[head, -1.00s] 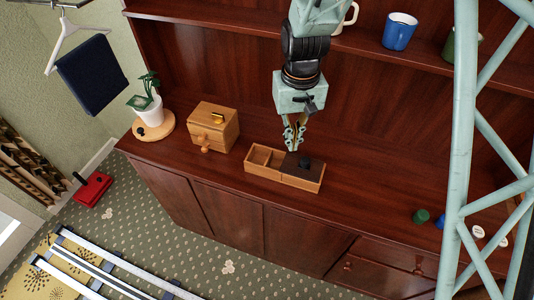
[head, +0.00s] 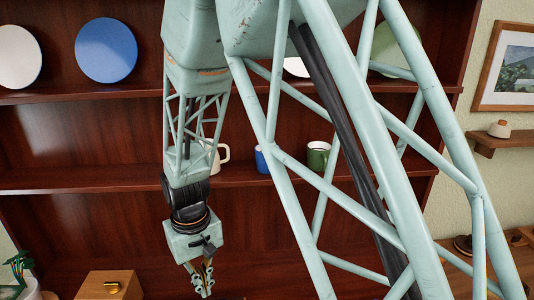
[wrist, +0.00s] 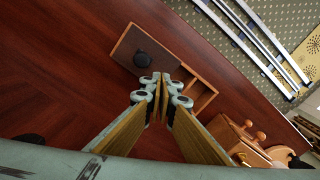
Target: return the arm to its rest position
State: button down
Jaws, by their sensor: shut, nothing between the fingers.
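My gripper (head: 203,284) hangs pointing down at the lower left of the head view, in front of the dark wooden cabinet (head: 90,235). Its fingers are together and empty. In the wrist view the closed fingertips (wrist: 161,80) show above the cabinet top (wrist: 60,75). Beyond them lies a small wooden tray (wrist: 206,101) with a dark lid (wrist: 125,47) bearing a black knob (wrist: 142,60). The fingers partly cover the tray in that view. They seem apart from it, though the height is hard to judge.
A wooden box (head: 108,287) and a plant (head: 18,272) stand at the lower left. A white mug (head: 222,154), blue mug (head: 261,160) and green mug (head: 318,157) stand on the shelf behind my arm. Plates (head: 106,50) stand on the upper shelf.

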jog(key=s+d+r+m+g+b, duration=0.1)
jog(key=s+d+m+b, duration=0.15)
jog(key=d, duration=0.65)
jog(key=s+d+r+m+h+b, duration=0.15)
jog(key=s+d, duration=0.25)
jog(key=d, duration=0.6)
jog(key=s+d+r+m+g+b, duration=0.15)
jog(key=s+d, duration=0.25)
jog(key=d, duration=0.5)
jog(key=s+d+r+t, duration=0.2)
jog(key=s+d+r, duration=0.2)
jog(key=r, duration=0.3)
jog(key=s+d+r+m+t+y+b, duration=0.1)
jog(key=s+d+r+t, duration=0.1)
jog(key=s+d+r, duration=0.3)
jog(key=s+d+r+m+t+b, duration=0.1)
jog(key=s+d+r, duration=0.3)
jog(key=r, duration=0.5)
jog(key=shift+s+d+t, duration=0.4)
jog(key=shift+d+t, duration=0.35)
